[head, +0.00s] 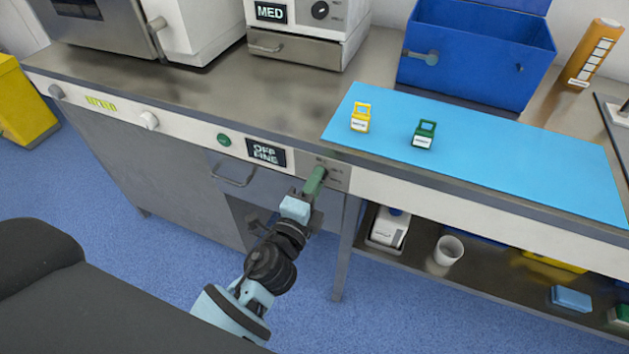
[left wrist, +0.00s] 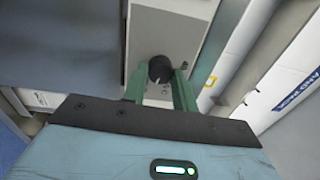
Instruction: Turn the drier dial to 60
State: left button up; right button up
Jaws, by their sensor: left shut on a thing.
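My left gripper (head: 315,182) reaches up to a grey panel (head: 336,176) on the front edge of the counter. Its green fingers are shut on a black round dial (left wrist: 160,68), which sits between the fingertips in the left wrist view. In the head view the dial is hidden behind the fingers. A dark display (head: 266,153) left of the panel reads "OFF" and "FINE". Small marks on the panel are too small to read. My right gripper is not in view.
A green button (head: 223,140) and a white knob (head: 149,120) sit farther left on the counter front. A metal handle (head: 233,181) juts out below the display. A blue mat (head: 480,160) with yellow and green small items lies above. A lower shelf (head: 420,262) is at the right.

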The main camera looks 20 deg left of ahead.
pick_arm(q)
jog(key=shift+m+p, duration=0.4)
jog(key=shift+m, duration=1.3)
jog(key=o, duration=1)
jog(key=s, duration=0.2)
jog(key=s+b, duration=0.1)
jog(key=s, duration=0.4)
jog(key=shift+s+a+f, duration=0.15)
jog(key=shift+s+a, duration=0.1)
jog(key=shift+s, duration=0.15)
